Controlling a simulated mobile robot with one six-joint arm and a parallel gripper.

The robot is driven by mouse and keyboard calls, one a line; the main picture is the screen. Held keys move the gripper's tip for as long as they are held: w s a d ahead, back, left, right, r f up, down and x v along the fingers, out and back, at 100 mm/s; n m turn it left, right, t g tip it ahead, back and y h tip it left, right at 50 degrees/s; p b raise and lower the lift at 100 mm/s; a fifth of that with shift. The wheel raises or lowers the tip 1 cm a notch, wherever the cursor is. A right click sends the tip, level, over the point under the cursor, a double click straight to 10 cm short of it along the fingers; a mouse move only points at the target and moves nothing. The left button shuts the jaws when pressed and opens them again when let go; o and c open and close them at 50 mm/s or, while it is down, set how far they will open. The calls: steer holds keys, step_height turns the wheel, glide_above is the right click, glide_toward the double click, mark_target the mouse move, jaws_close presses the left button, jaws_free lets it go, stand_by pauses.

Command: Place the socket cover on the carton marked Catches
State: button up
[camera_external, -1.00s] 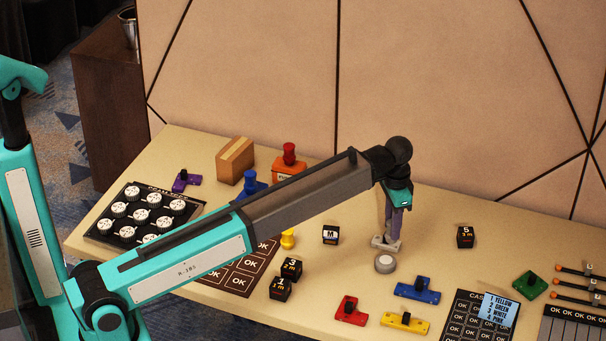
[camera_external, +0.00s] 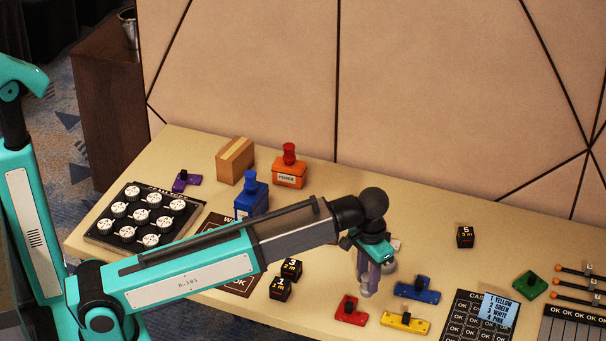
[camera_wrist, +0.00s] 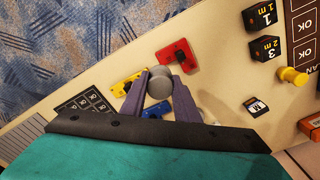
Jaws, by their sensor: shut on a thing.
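My gripper (camera_external: 366,290) has purple fingers and points down over the front middle of the table. In the wrist view its fingertips (camera_wrist: 160,92) close around a round grey piece (camera_wrist: 158,84), which I take to be the socket cover. In the outside view the grey piece shows only partly, beside the fingers. No label reading Catches can be made out. A plain brown cardboard box (camera_external: 232,163) stands at the back left. An orange box (camera_external: 288,177) with a red knob has a label too small to read surely. A blue box (camera_external: 248,204) with a blue knob stands in front of it.
Red (camera_external: 350,313), blue (camera_external: 417,292) and yellow (camera_external: 404,323) levered blocks lie near the fingers. Black cubes marked 3 (camera_external: 291,270) and 1 (camera_external: 280,289) stand left. A dial panel (camera_external: 137,215) lies far left, a button panel (camera_external: 466,315) right.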

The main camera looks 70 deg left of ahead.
steer(key=s+a+r+m+p, duration=0.1)
steer(key=s+a+r+m, duration=0.15)
steer(key=a, duration=1.05)
steer(key=s+a+r+m+p, duration=0.1)
steer(key=s+a+r+m, duration=0.15)
steer(key=a, duration=1.05)
steer(key=s+a+r+m+p, duration=0.1)
steer(key=s+a+m, duration=0.25)
steer(key=a, duration=1.05)
steer(key=s+a+f+n, duration=0.1)
steer(key=s+a+n, duration=0.2)
steer(key=s+a, duration=0.4)
steer(key=s+a+f+n, duration=0.1)
steer(key=s+a+n, duration=0.3)
steer(key=a, duration=0.9)
steer(key=s, duration=0.2)
steer(key=shift+s+a, duration=0.2)
steer(key=shift+s, duration=0.15)
steer(key=shift+w, duration=0.1)
steer(key=w+a+f+p, duration=0.1)
steer(key=w+a+p, duration=0.2)
steer(key=w+a, duration=0.7)
steer(key=shift+a+f, duration=0.2)
steer(key=shift+a, duration=0.35)
